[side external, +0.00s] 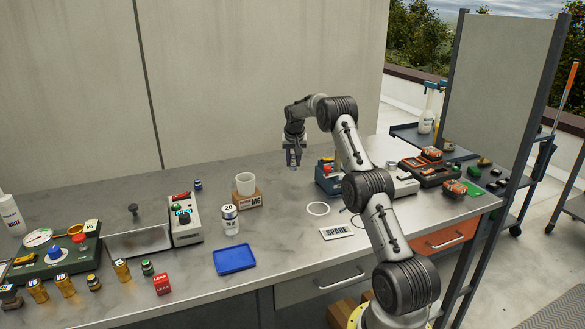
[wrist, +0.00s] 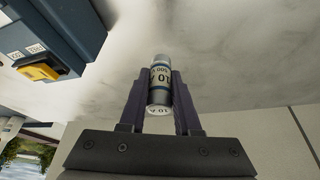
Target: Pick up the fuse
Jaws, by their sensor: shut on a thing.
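The fuse (wrist: 160,82) is a small cylinder with silver end caps and a white and blue label with "10" on it. In the wrist view it sits between the two dark fingers of my gripper (wrist: 159,100), which are shut on its sides. Its far end sticks out past the fingertips. In the side external view my gripper (side external: 294,163) points down over the bench, left of a blue box, and the fuse is too small there to make out clearly. I cannot tell how high it is above the bench.
The blue box (side external: 328,178) is close on the right of my gripper; its yellow switch (wrist: 40,68) shows in the wrist view. A white cup on a wooden block (side external: 248,200), a white ring (side external: 318,209), a SPARE plate (side external: 337,232) and a blue tray (side external: 235,259) stand nearby.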

